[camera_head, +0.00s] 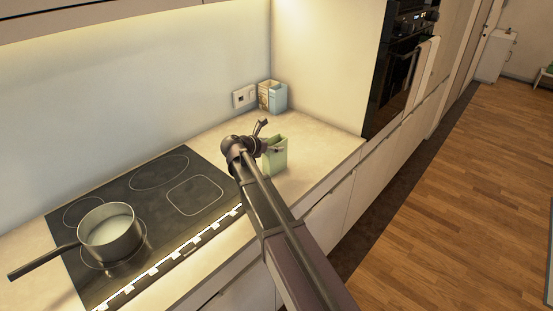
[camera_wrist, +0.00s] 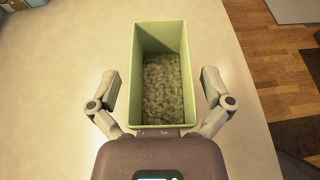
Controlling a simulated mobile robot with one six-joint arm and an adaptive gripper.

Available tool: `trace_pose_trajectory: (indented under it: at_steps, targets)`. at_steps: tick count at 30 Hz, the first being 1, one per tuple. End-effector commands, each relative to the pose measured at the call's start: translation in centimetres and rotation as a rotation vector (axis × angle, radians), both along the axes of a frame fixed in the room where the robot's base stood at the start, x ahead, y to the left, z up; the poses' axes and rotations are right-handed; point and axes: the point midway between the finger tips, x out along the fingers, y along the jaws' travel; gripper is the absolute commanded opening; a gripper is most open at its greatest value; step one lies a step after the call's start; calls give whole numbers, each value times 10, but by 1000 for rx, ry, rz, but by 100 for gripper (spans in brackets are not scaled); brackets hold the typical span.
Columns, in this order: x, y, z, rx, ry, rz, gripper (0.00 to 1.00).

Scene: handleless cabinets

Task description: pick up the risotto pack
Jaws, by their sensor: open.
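A light green open-topped box (camera_head: 275,157), which I take to be the risotto pack, stands upright on the counter right of the hob. In the wrist view I look down into the green box (camera_wrist: 138,60) and see grainy greyish-green contents inside. My gripper (camera_wrist: 161,88) is open, with one finger on each side of the box's near end. A small gap shows between the fingers and the box walls. In the head view my gripper (camera_head: 268,138) is at the box, and my arm hides part of it.
A pot (camera_head: 110,232) with pale contents stands on the black hob (camera_head: 150,195), its handle pointing left. A blue and beige carton (camera_head: 274,96) stands at the back by the wall socket (camera_head: 244,96). Bare counter (camera_head: 325,140) lies right of the box, ending at the front edge.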

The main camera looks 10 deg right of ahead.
Motion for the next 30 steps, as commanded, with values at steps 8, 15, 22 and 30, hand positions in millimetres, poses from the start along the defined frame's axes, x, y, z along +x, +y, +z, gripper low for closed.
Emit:
trace_pose_trajectory:
  at_steps: [8,15,22,30]
  targets:
    - [0,0,0,0,0,0,100]
    - [0,0,0,0,0,0,94]
    - [0,0,0,0,0,0,26]
    - [0,0,1,-1,-1,0,17]
